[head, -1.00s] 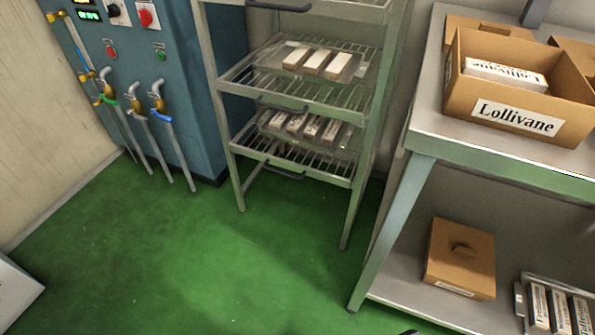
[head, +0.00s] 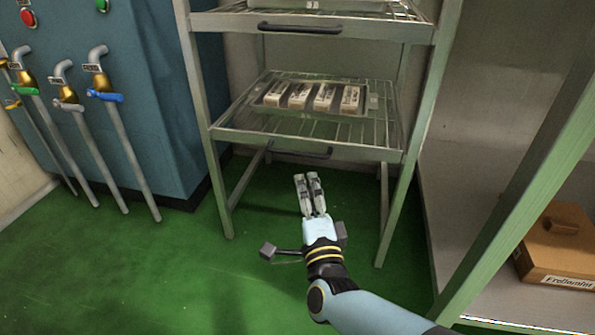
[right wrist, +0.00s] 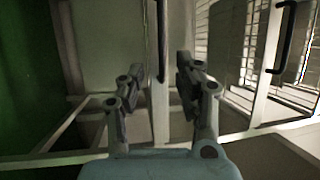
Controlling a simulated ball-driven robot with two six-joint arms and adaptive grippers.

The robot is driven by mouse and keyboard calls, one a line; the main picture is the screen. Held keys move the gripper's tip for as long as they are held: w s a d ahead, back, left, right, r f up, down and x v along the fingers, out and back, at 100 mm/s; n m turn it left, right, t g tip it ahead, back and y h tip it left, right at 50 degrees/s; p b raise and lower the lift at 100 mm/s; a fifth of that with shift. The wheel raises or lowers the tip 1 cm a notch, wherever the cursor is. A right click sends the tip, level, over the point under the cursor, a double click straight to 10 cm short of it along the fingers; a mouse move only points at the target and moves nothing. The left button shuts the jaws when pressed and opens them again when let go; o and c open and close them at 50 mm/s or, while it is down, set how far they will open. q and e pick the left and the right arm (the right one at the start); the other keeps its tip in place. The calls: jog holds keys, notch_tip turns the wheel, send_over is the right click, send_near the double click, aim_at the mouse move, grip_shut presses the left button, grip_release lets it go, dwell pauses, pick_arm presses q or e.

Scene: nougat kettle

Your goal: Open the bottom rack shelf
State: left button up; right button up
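The bottom rack shelf (head: 250,141) is a wire shelf whose front bar sits level with the rack's front posts. Its dark handle (head: 300,151) runs along the front bar. In the right wrist view the handle (right wrist: 161,40) appears upright, in line with the gap between the fingers. My right gripper (head: 309,178) is just below and in front of the handle in the head view, fingers pointing at the rack. In the right wrist view the gripper (right wrist: 158,90) is open, with nothing visibly gripped. My left gripper is not in view.
A tray (head: 370,103) with several labelled bars rests on the bottom shelf. The shelf above has its own handle (head: 299,28). Green floor before the rack is clear.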

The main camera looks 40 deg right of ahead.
aim_at(299, 152)
jog(key=b+x, duration=0.2)
jog(key=x, duration=0.8)
jog(key=shift+w+d+r, duration=0.15)
jog(key=shift+w+d, duration=0.05)
jog(key=shift+w, duration=0.05)
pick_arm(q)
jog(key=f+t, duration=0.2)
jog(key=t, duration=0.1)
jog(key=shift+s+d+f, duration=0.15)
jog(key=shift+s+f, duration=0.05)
pick_arm(e)
grip_shut()
